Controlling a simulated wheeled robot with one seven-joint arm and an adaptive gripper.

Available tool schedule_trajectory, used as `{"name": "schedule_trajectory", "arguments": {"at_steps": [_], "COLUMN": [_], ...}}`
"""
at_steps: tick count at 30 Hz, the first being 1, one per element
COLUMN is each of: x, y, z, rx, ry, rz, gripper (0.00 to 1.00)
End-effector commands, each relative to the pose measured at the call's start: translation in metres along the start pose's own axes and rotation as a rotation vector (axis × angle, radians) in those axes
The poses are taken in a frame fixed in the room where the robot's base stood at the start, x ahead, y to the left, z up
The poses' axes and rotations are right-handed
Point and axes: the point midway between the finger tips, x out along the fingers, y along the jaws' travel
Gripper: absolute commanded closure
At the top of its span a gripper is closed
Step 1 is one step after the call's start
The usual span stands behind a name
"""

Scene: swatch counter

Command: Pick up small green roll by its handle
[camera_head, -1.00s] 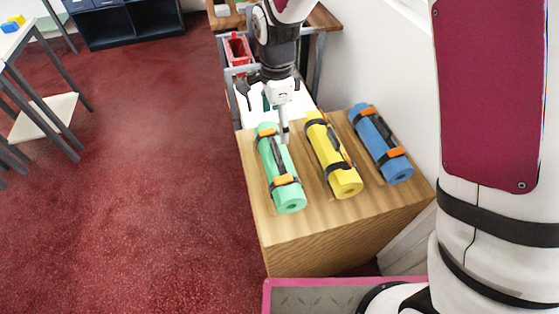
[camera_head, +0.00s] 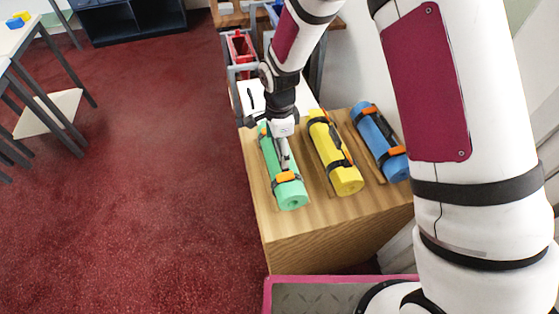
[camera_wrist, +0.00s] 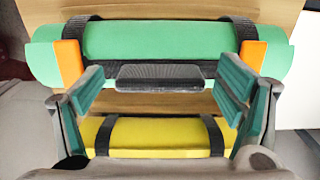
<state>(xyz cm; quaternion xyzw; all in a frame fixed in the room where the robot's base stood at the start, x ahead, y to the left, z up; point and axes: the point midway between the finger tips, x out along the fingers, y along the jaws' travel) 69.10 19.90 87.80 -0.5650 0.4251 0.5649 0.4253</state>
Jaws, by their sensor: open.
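The small green roll (camera_head: 292,194) lies on the left part of the wooden counter, with black straps and orange tabs. In the wrist view the green roll (camera_wrist: 160,40) runs across the top, and its dark handle (camera_wrist: 160,77) lies along its near side. My gripper (camera_head: 284,160) is over the roll and hides part of it and its handle in the head view. In the wrist view my gripper (camera_wrist: 166,85) is open, its two teal-padded fingers apart at either end of the handle. I cannot tell whether they touch the handle.
A yellow roll (camera_head: 347,182) lies close to the right of the green one, also in the wrist view (camera_wrist: 160,137). A blue roll (camera_head: 376,135) lies farther right by the wall. The wooden counter (camera_head: 310,219) has bare room at its front. A red bin (camera_head: 240,47) stands behind.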

Motion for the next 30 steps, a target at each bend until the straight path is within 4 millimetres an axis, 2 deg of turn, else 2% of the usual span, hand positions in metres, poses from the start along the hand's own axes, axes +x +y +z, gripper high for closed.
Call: {"name": "schedule_trajectory", "arguments": {"at_steps": [3, 13, 23, 30], "x": [0.000, 0.000, -0.003, -0.022], "y": [0.000, 0.000, 0.000, -0.001], "z": [0.000, 0.000, 0.000, -0.001], "rx": [0.000, 0.000, 0.000, 0.001], "ry": [0.000, 0.000, 0.000, 0.001], "rz": [0.000, 0.000, -0.001, -0.003], "gripper": [0.16, 0.90, 0.91, 0.91]}}
